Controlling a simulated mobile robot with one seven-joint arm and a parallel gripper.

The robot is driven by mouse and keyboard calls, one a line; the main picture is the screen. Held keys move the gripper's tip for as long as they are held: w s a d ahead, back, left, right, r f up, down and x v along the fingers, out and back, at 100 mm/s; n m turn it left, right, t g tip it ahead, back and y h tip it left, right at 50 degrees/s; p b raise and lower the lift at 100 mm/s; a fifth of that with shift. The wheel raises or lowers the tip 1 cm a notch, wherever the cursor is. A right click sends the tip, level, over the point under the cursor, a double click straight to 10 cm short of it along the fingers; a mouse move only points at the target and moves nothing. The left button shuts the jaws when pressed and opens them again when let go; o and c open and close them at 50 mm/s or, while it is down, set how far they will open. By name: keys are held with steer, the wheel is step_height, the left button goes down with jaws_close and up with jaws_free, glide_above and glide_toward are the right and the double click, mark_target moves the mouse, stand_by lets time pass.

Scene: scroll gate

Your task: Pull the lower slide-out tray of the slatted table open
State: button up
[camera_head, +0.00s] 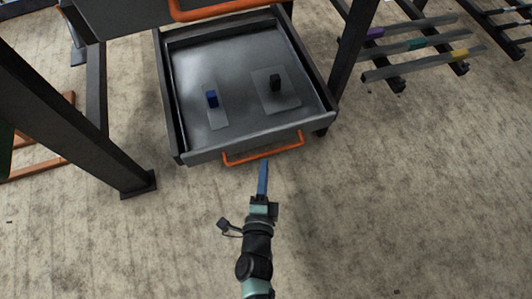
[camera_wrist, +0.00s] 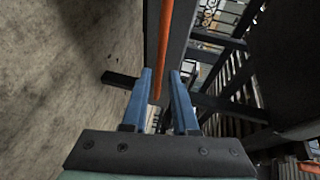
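The lower slide-out tray (camera_head: 184,116) is a grey metal drawer, pulled out from under the slatted table, its inside exposed in the head view.
Another orange handle (camera_head: 215,10) is above, on the upper unit. Dark table legs (camera_head: 100,130) stand left and right of the tray. A rack with coloured-tipped bars (camera_head: 415,48) is at the upper right. The floor (camera_head: 400,200) in front is clear.

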mark_target(266, 153)
steer(key=b+x, duration=0.2)
steer(key=x, duration=0.4)
steer(key=shift+w, duration=0.1)
steer(key=shift+c, duration=0.3)
jaws_close()
stand_by(1.0)
